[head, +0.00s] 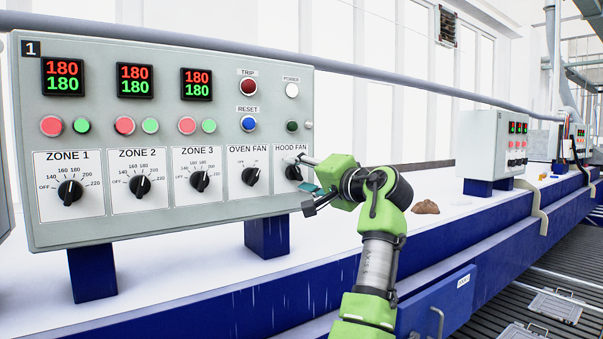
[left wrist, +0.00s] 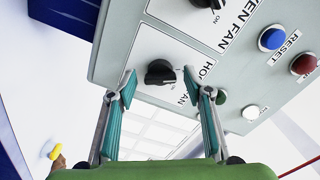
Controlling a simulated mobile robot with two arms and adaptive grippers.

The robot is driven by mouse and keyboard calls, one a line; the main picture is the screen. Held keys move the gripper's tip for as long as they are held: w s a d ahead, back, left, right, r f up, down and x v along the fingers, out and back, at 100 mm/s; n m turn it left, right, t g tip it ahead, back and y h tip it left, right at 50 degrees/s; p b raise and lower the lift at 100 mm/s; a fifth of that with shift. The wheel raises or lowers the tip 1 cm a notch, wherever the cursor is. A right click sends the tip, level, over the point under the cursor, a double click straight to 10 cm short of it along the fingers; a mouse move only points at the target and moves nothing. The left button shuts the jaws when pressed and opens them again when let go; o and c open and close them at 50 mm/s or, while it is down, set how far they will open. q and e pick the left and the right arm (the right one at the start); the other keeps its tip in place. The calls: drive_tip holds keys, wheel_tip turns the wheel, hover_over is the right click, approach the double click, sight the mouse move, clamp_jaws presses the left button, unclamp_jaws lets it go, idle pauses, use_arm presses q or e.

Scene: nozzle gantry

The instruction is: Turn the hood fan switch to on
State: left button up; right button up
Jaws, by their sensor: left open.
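The hood fan switch (head: 293,172) is a black round knob on a white plate labelled HOOD FAN, at the right end of the grey control panel's bottom row. My left gripper (head: 306,184) is open in front of it, one finger near the label and one below the knob. In the left wrist view the knob (left wrist: 160,73) shows between the tips of the two spread teal fingers (left wrist: 160,86), with no clear contact. The gripper partly hides the plate in the head view. I cannot tell the knob's exact setting. My right gripper is not in view.
The oven fan knob (head: 250,176) is just left of the hood fan switch. The red trip (head: 248,86) and blue reset (head: 249,123) buttons sit above. A brown lump (head: 425,207) lies on the white surface, right of my arm. A second panel (head: 482,140) stands farther right.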

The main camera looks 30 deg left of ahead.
use_arm(q)
drive_tip(key=c, duration=1.1)
